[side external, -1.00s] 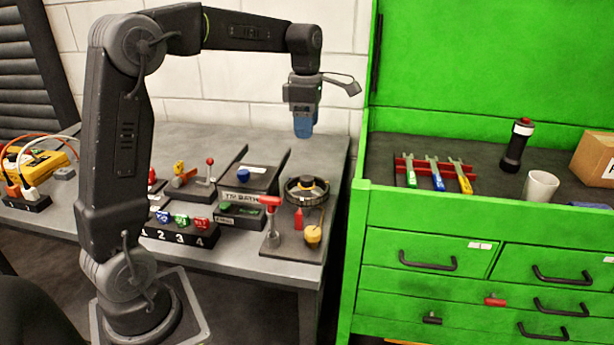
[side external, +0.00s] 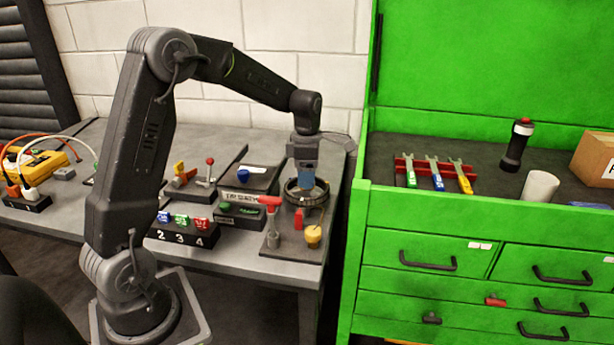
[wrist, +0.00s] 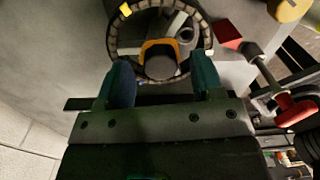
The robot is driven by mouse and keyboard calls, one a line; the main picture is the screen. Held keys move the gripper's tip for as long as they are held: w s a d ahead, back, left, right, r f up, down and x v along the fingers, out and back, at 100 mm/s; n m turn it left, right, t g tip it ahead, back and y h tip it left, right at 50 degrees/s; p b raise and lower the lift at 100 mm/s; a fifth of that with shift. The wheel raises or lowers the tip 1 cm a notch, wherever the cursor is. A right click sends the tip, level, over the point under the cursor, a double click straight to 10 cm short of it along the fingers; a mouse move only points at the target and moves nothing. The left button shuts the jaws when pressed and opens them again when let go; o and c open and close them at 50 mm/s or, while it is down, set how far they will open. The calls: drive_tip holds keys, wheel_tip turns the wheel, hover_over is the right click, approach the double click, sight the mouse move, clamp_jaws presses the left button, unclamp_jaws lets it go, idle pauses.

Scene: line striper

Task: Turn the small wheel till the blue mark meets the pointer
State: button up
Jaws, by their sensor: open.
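The small wheel (side external: 292,196) is a dark ring with spokes, lying flat at the right end of the bench. In the wrist view its rim (wrist: 113,42) shows a yellow mark (wrist: 126,9) and some pale marks. A dark hub with an orange band (wrist: 160,47) sits at its middle. I cannot make out a blue mark. A red wedge (side external: 299,219), perhaps the pointer, stands just in front of the rim. My gripper (wrist: 161,64) is open, pointing down over the wheel, with one finger on each side of the hub. Contact with the hub cannot be told.
A numbered switch box (side external: 180,237) and other panels lie further left. A green tool cabinet (side external: 410,210) rises close on the right.

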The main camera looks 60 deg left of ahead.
drive_tip(key=shift+f, duration=0.45)
drive_tip(key=c, duration=0.9)
